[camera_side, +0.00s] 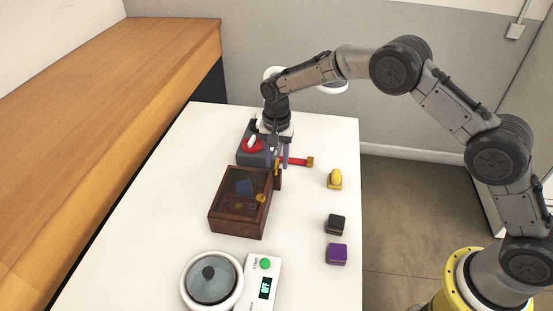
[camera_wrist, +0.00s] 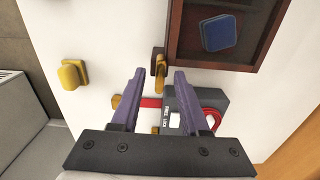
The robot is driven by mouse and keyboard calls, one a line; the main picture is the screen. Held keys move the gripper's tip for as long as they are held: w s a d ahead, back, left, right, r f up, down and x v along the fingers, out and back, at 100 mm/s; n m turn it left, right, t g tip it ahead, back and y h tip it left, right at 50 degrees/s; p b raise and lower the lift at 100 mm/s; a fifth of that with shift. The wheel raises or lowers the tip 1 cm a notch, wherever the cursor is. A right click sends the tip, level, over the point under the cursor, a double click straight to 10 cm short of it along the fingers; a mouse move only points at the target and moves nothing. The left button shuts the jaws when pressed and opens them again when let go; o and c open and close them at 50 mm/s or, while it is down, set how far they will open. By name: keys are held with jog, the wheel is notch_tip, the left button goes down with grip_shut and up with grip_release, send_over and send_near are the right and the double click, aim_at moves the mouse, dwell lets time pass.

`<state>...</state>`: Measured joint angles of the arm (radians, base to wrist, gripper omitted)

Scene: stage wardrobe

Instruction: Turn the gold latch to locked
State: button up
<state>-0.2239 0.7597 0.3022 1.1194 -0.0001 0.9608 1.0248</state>
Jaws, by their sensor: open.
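A gold latch lever (camera_wrist: 160,70) is on a small brown mount (camera_wrist: 159,52) beside the dark wooden box (camera_wrist: 175,30). It also shows in the side view (camera_side: 277,168), thin and partly covered by my fingers, next to the box (camera_side: 237,225). My gripper (camera_wrist: 159,72) is open, with a purple finger on either side of the lever in the wrist view. I cannot tell whether either finger touches it. The side view shows my gripper (camera_side: 277,160) pointing down at the box's far end. Any locked marking on the latch is not readable.
A grey device (camera_side: 247,155) stands close behind, with a red bar (camera_side: 295,161) ending in gold. A yellow piece (camera_side: 335,180), a black cube (camera_side: 336,224) and a purple cube (camera_side: 336,254) lie right. A round lidded dish (camera_side: 211,281) and a display panel (camera_side: 264,288) stand in front.

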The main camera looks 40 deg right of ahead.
notch_tip(320, 180, up, 14)
dwell(0.5)
jog(key=shift+d+f, duration=0.1)
notch_tip(320, 180, up, 4)
send_over(277, 163)
jog(key=d, duration=0.1)
notch_tip(277, 163, up, 8)
jog(key=s+d+t, duration=0.2)
jog(key=s+d, duration=0.1)
jog(key=s+d+r+t, duration=0.2)
jog(key=s+d+r, duration=0.3)
jog(key=s+r, duration=0.55)
jog(key=s+d+f+n+t, duration=0.1)
jog(key=s+n, duration=0.1)
jog(key=s, duration=0.6)
jog(key=s+d+f+n+t, duration=0.1)
jog(key=s+d+f, duration=0.1)
jog(key=s, duration=0.5)
jog(key=s+f+n, duration=0.6)
jog(key=s+f, duration=0.3)
jog(key=shift+s+d+f, duration=0.15)
jog(key=shift+f, duration=0.2)
